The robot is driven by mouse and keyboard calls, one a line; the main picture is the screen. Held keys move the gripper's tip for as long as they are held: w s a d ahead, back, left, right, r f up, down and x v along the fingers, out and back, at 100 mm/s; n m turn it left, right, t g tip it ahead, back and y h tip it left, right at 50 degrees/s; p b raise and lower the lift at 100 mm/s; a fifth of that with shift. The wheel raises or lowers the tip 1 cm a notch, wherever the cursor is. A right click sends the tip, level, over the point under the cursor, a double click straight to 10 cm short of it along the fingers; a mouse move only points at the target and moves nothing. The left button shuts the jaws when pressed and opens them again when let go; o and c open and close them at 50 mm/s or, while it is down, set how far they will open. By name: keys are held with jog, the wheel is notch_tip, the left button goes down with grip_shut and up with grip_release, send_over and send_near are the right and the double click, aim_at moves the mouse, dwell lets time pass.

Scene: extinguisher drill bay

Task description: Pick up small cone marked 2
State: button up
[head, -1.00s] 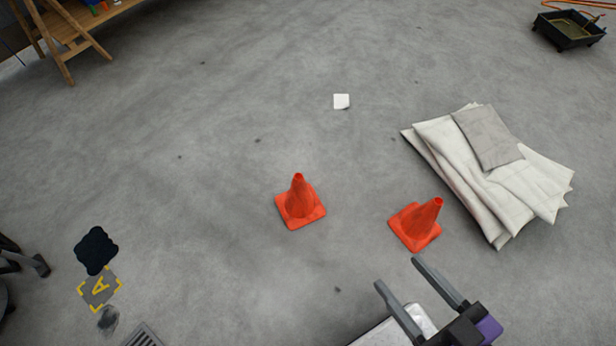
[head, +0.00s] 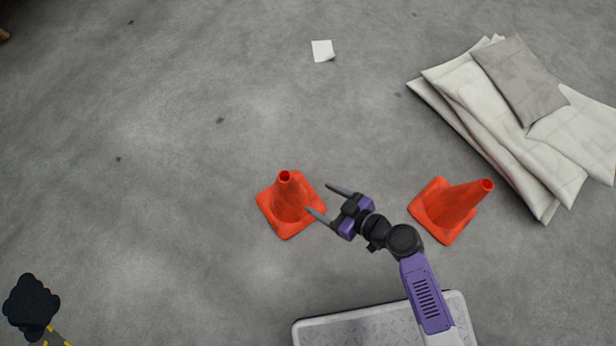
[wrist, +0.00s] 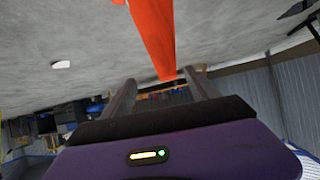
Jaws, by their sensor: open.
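Two small orange cones stand upright on the grey floor. The left cone (head: 289,207) is just left of my gripper (head: 327,201); the right cone (head: 450,209) stands to the right of my arm. I cannot make out a number on either cone. My gripper is open, its two fingers pointing left toward the left cone. In the wrist view an orange cone (wrist: 153,35) appears upside down, its narrow tip near the gap between the fingers (wrist: 160,92). Nothing is held. I cannot tell whether a finger touches the cone.
Folded pale blankets (head: 510,120) lie at the right. A white slip of paper (head: 322,51) lies on the floor farther back. A black patch (head: 30,307) is at the lower left. The floor left of the cones is clear.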

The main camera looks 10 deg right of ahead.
aim_at(279, 176)
jog(key=w+a+y+b, duration=0.1)
jog(key=w+a, duration=0.1)
jog(key=w+a+f+n+y+b, duration=0.1)
jog(key=w+a, duration=0.1)
jog(key=w+a+f+n+y+b, duration=0.1)
jog(key=w+a, duration=0.1)
jog(key=shift+w+a+b, duration=0.15)
jog(key=shift+w+b, duration=0.25)
jog(key=b+x, duration=0.2)
jog(key=x, duration=0.5)
jog(key=shift+a+r, duration=0.1)
jog(key=shift+a, duration=0.05)
jog(key=shift+c, duration=0.4)
jog(key=shift+r, duration=0.1)
grip_shut()
